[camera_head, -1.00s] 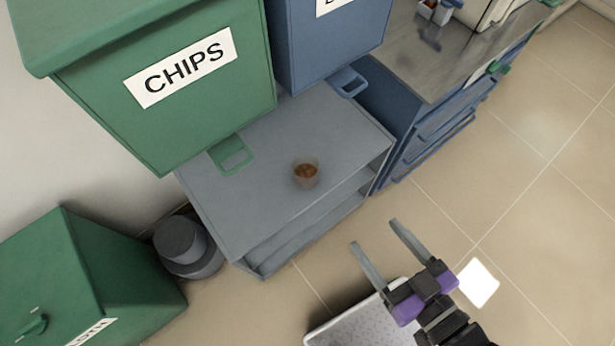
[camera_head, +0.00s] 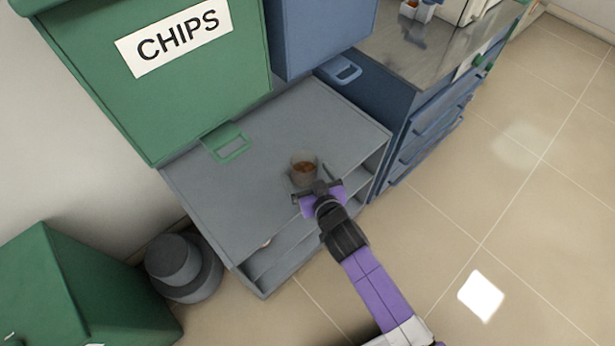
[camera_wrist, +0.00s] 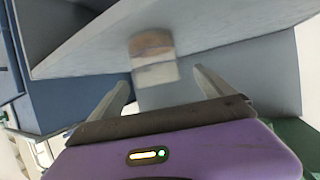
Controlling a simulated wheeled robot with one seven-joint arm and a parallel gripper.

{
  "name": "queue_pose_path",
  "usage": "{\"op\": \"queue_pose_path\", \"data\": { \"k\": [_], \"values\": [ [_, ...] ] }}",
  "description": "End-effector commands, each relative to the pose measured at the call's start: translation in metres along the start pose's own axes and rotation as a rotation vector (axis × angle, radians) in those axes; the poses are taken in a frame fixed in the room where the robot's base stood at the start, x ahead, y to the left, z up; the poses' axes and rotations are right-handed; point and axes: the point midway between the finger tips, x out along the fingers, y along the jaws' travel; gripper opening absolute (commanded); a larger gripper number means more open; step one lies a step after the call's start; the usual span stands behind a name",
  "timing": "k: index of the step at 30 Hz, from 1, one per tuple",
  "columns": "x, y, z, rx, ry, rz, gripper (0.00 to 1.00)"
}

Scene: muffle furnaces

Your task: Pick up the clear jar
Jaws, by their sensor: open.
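The clear jar (camera_head: 304,167) with brown contents stands upright on the grey shelf unit's top (camera_head: 235,175). In the wrist view the jar (camera_wrist: 153,58) shows ahead, roughly between the two fingers and a little beyond their tips. My gripper (camera_head: 314,180) is at the jar's near side, above the front part of the top. The fingers of my gripper (camera_wrist: 163,80) are spread and nothing is held between them. In the head view my gripper partly hides the jar's lower near side, so I cannot tell whether a finger touches it.
A green bin marked CHIPS (camera_head: 165,80) and a blue bin (camera_head: 320,35) stand behind the jar, their handles jutting over the top. Blue drawers (camera_head: 435,120) with a metal counter stand right. A grey cylindrical object (camera_head: 180,265) is on the floor left.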

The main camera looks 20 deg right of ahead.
Motion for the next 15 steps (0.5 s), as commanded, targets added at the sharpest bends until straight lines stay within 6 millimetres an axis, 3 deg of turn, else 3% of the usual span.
{"op": "queue_pose_path", "data": {
  "k": [15],
  "values": [
    [0.049,0.004,-0.001,-0.001,-0.001,0.005,0.93]
  ]
}}
